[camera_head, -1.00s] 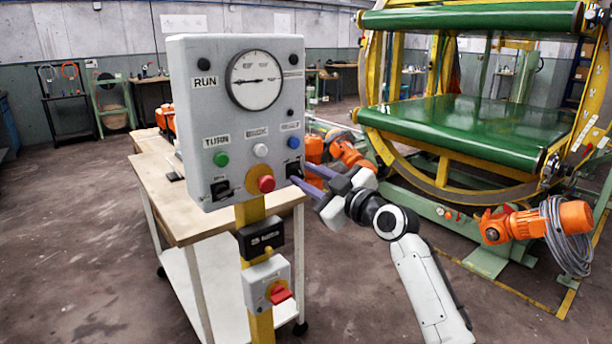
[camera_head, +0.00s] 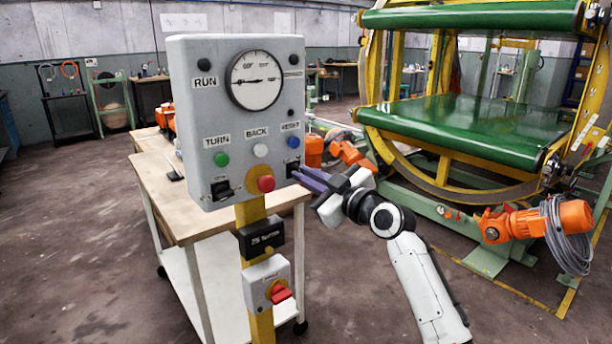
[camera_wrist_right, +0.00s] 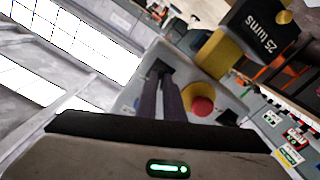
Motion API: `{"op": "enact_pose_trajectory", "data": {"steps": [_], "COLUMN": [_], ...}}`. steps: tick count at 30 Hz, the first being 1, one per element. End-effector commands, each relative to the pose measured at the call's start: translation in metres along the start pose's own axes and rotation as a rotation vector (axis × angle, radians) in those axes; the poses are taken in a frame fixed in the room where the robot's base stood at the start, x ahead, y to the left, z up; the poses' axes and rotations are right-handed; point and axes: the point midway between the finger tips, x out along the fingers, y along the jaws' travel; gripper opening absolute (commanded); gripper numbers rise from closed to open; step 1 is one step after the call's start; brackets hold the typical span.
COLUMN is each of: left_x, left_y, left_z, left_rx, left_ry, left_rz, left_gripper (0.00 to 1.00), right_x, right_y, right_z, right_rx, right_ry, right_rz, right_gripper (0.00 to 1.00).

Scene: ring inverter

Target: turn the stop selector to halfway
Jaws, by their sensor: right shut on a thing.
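The grey control panel (camera_head: 240,130) carries two small black selectors along its lower edge. The left one (camera_head: 222,189) stands below the green button. The right one (camera_head: 293,168), below the blue button, is at my right gripper (camera_head: 299,174). Their small labels are too blurred to read, so I take the gripped right one as the stop selector. In the right wrist view the purple fingers (camera_wrist_right: 162,80) are close together on this selector, mostly hiding its knob and its angle. My left gripper is out of view.
A red mushroom button (camera_head: 266,184) sticks out left of my right gripper; it also shows in the wrist view (camera_wrist_right: 202,105). A box with a red switch (camera_head: 279,292) hangs lower on the yellow post. A wooden-topped table (camera_head: 165,200) stands behind the panel.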

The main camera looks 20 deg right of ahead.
Motion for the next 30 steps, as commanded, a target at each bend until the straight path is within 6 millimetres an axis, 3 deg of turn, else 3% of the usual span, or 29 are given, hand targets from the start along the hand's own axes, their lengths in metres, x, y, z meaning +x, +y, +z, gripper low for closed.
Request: {"op": "enact_pose_trajectory", "data": {"steps": [30], "left_x": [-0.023], "left_y": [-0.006], "left_z": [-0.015], "left_rx": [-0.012], "left_ry": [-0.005], "left_rz": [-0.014], "left_gripper": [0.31], "right_x": [0.0], "right_y": [0.002], "right_z": [0.001], "right_rx": [0.84], "right_ry": [-0.004], "right_rz": [-0.001], "right_gripper": [0.0]}}
